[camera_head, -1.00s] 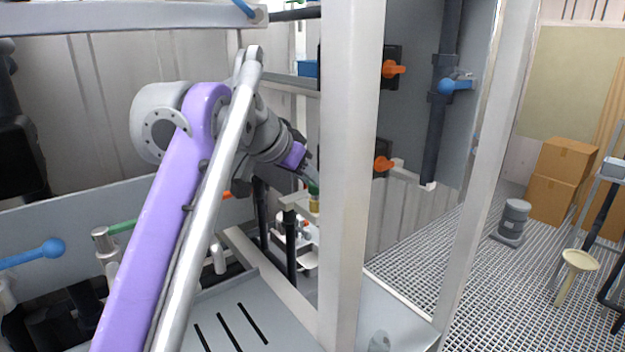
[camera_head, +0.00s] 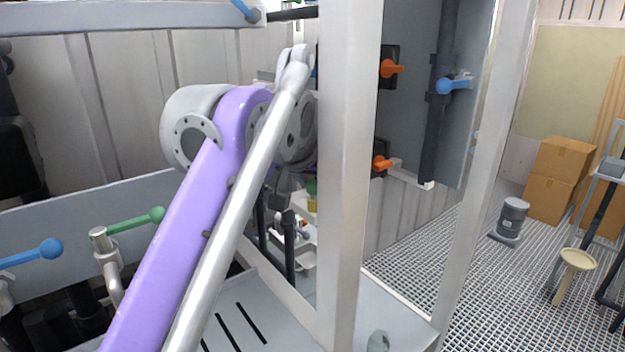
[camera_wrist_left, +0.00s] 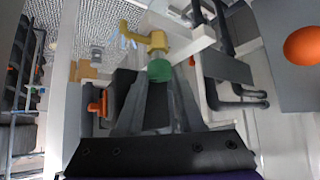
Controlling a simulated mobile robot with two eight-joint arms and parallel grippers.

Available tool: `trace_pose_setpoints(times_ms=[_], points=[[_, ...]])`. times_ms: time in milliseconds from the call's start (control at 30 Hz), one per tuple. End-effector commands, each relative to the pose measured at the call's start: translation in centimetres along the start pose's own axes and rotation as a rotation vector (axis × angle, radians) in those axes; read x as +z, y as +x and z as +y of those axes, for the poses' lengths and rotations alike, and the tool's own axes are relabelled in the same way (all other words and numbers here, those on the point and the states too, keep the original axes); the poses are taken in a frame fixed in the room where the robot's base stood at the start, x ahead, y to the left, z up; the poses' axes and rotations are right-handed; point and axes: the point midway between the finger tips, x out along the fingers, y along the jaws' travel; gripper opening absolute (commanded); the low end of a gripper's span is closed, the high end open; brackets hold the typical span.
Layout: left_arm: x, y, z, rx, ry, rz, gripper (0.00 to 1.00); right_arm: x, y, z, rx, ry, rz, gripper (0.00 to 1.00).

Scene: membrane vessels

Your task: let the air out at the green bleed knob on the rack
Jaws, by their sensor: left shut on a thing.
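The green bleed knob (camera_wrist_left: 159,70) sits on a yellow brass valve body (camera_wrist_left: 158,42) in the left wrist view. My left gripper (camera_wrist_left: 158,82) is shut on the knob, one dark finger on each side. In the head view the brass-coloured body (camera_head: 312,204) shows just left of the pale rack post, and a little green shows above it. There my left gripper (camera_head: 284,190) is partly hidden behind my own arm and the post, so the grip itself is not clear. My right gripper is not in view.
The rack post (camera_head: 347,180) stands close right of my left wrist. Orange valve handles (camera_head: 391,69) are on the grey panel behind it. A green lever (camera_head: 135,221) and a blue lever (camera_head: 35,254) are at left. The grating floor (camera_head: 470,275) is mostly open at right.

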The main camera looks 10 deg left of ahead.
Motion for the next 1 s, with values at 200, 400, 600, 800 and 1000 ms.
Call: trace_pose_setpoints(times_ms=[200,400,600,800,1000], points=[[0.08,0.04,0.02,0.001,0.000,-0.002,0.00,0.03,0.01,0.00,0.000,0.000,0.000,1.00],[0.05,0.03,0.02,0.002,0.000,-0.002,0.67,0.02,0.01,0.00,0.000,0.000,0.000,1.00],[0.02,0.01,0.04,0.002,0.000,-0.001,0.67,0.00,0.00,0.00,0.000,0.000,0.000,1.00],[-0.02,0.00,0.06,0.003,0.000,0.000,0.67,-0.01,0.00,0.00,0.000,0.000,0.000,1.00],[0.00,0.01,-0.03,0.021,0.017,-0.002,0.67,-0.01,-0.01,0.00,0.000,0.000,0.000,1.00]])
